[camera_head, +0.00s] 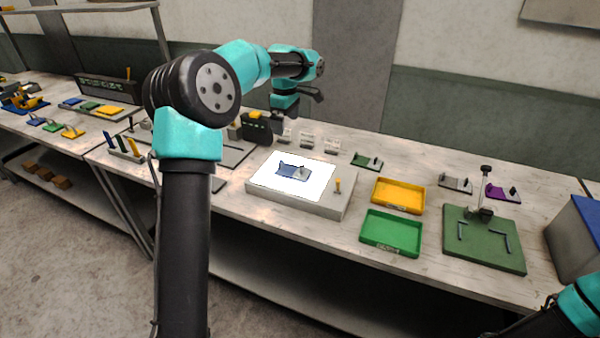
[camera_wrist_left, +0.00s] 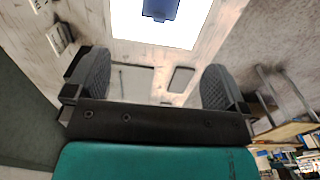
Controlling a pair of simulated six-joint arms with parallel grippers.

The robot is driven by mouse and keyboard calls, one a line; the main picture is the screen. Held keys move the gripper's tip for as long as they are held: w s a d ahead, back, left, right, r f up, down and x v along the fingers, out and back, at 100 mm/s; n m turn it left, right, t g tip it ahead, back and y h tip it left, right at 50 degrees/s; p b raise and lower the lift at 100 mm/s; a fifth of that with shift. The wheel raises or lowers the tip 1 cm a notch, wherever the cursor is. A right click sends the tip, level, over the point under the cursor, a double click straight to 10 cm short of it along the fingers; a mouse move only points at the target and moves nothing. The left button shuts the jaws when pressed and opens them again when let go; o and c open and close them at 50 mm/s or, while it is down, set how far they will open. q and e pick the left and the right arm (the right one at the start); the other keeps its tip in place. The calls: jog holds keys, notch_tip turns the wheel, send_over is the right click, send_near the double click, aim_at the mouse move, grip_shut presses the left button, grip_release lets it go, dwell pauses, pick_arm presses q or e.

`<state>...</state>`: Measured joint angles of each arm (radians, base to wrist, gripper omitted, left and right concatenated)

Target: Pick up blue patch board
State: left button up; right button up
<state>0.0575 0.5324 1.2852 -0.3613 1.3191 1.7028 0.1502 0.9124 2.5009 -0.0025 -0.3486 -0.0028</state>
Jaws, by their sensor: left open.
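The blue patch board (camera_head: 286,170) lies flat on a bright white lit panel (camera_head: 262,180), with a grey part at its right end. In the left wrist view the blue board (camera_wrist_left: 160,8) shows at the top edge, partly cut off, on the white panel (camera_wrist_left: 195,22). My left gripper (camera_head: 300,100) is above the bench, behind and above the panel, apart from the board. Its two dark fingers (camera_wrist_left: 155,82) are spread wide with nothing between them. Only a piece of my right arm shows at the lower right; its gripper is out of view.
A yellow tray (camera_head: 399,207) and a green tray (camera_head: 391,250) stand right of the panel. A green plate with an upright post (camera_head: 484,256) is farther right. Small boards, one green (camera_head: 367,161) and one purple (camera_head: 503,194), lie behind.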

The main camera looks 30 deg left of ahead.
pick_arm(q)
jog(key=shift+f, duration=0.1)
send_over(288, 169)
notch_tip(288, 169, down, 12)
jog(key=shift+a, duration=0.15)
dwell(0.6)
jog(key=shift+f, duration=0.1)
jog(key=shift+d+f, duration=0.15)
jog(key=shift+f, duration=1.1)
jog(key=shift+d+f, duration=0.1)
jog(key=shift+f, duration=1.15)
jog(key=shift+c, duration=0.4)
jog(key=c, duration=0.9)
jog(key=shift+r, duration=0.15)
jog(key=shift+c, duration=0.2)
